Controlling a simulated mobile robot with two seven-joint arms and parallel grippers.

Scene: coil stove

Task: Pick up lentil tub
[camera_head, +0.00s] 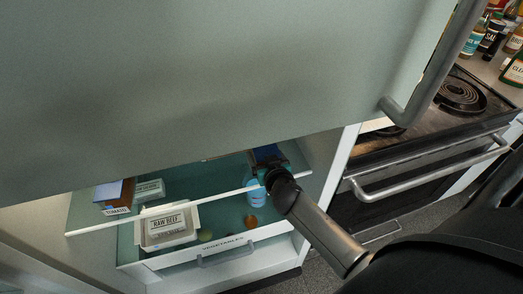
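I cannot pick out the lentil tub with certainty. A pale tub (149,189) with a label too small to read stands at the left on the fridge shelf, behind a tub labelled RAW BEEF (167,226). My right arm comes in from the lower right. Its gripper (268,156) is at the right side of the fridge, well right of both tubs. Its fingertips are partly hidden by the large door panel, so I cannot see whether it is open or what is between them. My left gripper is not in view.
A pale green door (210,80) with a metal handle (430,80) covers the upper view. A carton marked TOMATO (116,196) stands left. A blue bottle (256,192) is close to my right wrist. The vegetables drawer (226,247) is below. A coil stove (440,135) stands right.

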